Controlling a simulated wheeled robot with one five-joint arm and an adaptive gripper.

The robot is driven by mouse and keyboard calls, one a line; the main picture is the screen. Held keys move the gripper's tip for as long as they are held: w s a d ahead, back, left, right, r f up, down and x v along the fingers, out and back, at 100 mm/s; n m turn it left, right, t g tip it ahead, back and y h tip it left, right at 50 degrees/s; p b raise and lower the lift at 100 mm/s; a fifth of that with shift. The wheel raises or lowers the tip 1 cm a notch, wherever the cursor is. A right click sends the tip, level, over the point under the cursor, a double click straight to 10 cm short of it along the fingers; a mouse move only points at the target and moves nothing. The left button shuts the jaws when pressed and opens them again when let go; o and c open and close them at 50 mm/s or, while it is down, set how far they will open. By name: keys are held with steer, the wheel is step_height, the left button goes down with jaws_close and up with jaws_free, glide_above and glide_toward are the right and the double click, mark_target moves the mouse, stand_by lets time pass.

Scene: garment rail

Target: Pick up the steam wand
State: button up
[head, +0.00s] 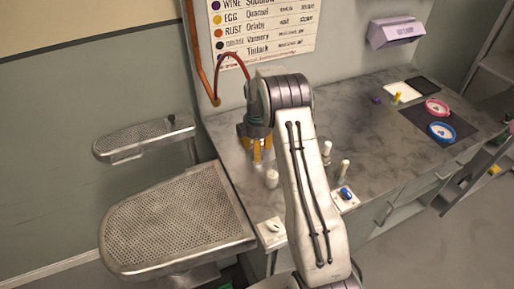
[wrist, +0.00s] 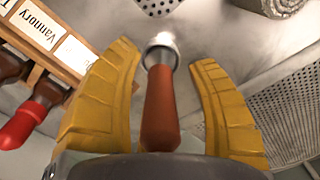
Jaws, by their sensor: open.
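A red-brown handle (wrist: 161,112) with a pale metal collar lies between my fingers in the wrist view. It looks like the steam wand, but I cannot be sure. My gripper (wrist: 164,55) is open, one yellow finger on each side of the handle, with gaps visible. In the head view my gripper (head: 257,152) points down over the left end of the grey counter (head: 375,125). A red hose (head: 231,56) arches from the wall to behind my wrist. My arm and fingers hide the handle in the head view.
Perforated metal pressing boards (head: 180,218) stand left of the counter. Small white bottles (head: 272,179) and a blue knob (head: 346,193) are near my arm. A wooden rack (wrist: 72,55) with red-tipped handles is left in the wrist view. Pink and blue rings (head: 441,132) lie right.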

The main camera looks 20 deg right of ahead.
steer(key=shift+c, duration=0.5)
jaws_close()
